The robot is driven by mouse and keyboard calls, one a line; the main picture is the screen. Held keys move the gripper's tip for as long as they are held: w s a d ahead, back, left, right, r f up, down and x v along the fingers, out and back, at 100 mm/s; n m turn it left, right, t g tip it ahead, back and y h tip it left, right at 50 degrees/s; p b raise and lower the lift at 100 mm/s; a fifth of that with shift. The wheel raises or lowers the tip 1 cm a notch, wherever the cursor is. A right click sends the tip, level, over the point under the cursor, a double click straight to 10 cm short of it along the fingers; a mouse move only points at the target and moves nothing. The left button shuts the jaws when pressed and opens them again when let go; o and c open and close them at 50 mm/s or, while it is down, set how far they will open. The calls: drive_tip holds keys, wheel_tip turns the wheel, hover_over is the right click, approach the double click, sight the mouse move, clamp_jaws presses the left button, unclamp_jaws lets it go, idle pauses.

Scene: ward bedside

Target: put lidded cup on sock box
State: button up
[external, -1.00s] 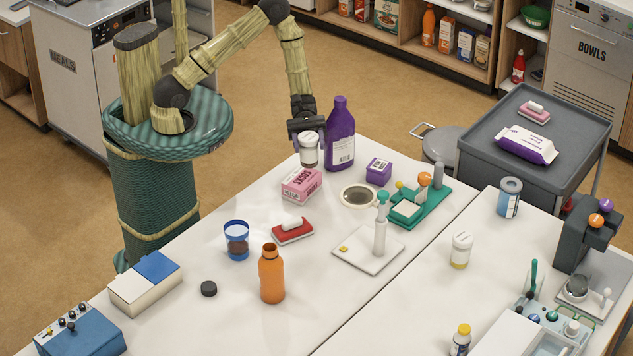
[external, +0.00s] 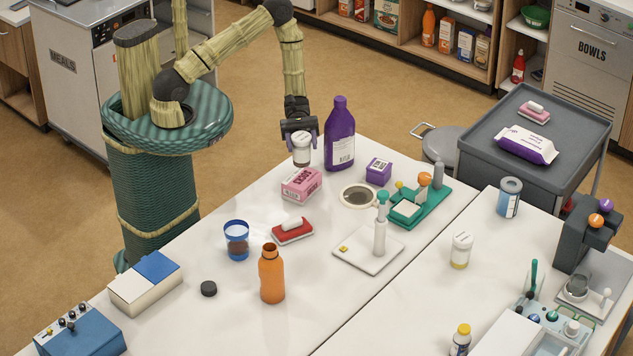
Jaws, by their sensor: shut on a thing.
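My gripper (external: 302,146) is shut on the lidded cup (external: 302,154), a small whitish cup with a pale lid. It holds the cup upright in the air. The sock box (external: 300,186) is a pink box with dark lettering on the table, just below the cup in the picture. A small gap shows between the cup's bottom and the box's top. I cannot tell how much of the gap is height and how much is distance behind the box. The top of the box is bare.
A tall purple bottle (external: 340,136) stands close to the right of my gripper. A small purple box (external: 378,171) and a round dish (external: 358,196) are right of the sock box. Another white-lidded container (external: 461,251) stands farther right.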

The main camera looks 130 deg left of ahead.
sight(302, 160)
drive_tip(key=shift+f, duration=0.3)
drive_tip(key=shift+f, duration=0.1)
drive_tip(key=shift+f+p, duration=0.35)
drive_tip(key=shift+f, duration=1.65)
drive_tip(key=shift+f, duration=0.15)
drive_tip(key=o, duration=1.1)
